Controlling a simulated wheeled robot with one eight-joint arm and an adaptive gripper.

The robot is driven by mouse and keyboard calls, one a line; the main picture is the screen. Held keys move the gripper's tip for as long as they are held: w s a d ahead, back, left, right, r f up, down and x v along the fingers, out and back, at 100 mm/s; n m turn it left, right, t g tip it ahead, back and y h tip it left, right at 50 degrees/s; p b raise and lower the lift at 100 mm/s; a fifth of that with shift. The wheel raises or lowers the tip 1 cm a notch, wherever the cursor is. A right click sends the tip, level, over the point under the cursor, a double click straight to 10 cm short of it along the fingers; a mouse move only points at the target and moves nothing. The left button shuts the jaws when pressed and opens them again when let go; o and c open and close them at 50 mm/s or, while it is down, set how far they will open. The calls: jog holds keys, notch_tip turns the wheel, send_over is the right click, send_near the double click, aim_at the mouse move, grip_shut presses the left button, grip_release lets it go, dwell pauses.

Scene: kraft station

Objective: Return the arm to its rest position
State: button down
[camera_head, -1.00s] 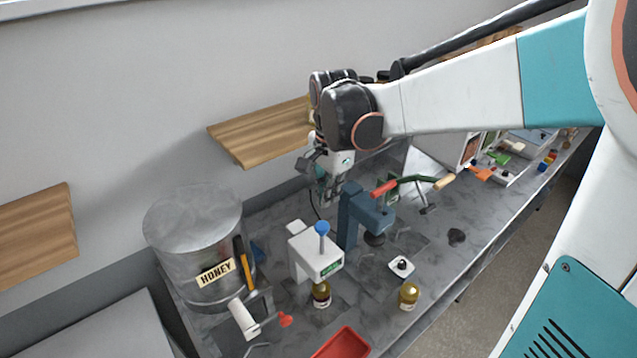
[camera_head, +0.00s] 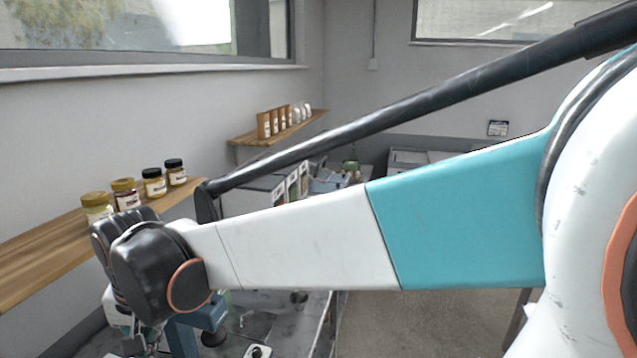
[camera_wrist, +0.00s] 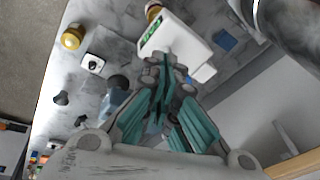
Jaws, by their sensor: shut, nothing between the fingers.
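My gripper (camera_wrist: 163,85) shows in the wrist view with its teal fingers drawn together. It is shut and empty, above the grey marbled bench (camera_wrist: 105,45). A white device with a green label (camera_wrist: 172,40) lies beyond the fingertips in that view. A blue-grey press (camera_wrist: 116,97) is partly hidden at the left of the fingers. In the head view my arm stretches from the right edge to the lower left. The gripper's fingers are not clearly seen there, at the bottom edge.
A wooden shelf (camera_head: 40,250) with several jars (camera_head: 153,183) is close behind my wrist. A second shelf (camera_head: 265,135) is farther back. The blue press (camera_head: 205,318) stands just right of my wrist. A metal drum (camera_wrist: 290,30) is at the wrist view's upper right. Open floor (camera_head: 400,325) lies right of the bench.

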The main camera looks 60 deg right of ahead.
jog(key=s+f+n+t+b, duration=0.2)
jog(key=s+f+n+b, duration=0.2)
jog(key=f+b, duration=0.4)
jog(key=s+a+f+n+t+b, duration=0.1)
jog(key=s+f+n+t+b, duration=0.1)
jog(key=s+f+n+b, duration=0.3)
notch_tip(320, 180, down, 5)
jog(key=s+b, duration=0.1)
jog(key=b, duration=0.2)
jog(key=shift+a+b, duration=0.2)
jog(key=shift+b, duration=0.1)
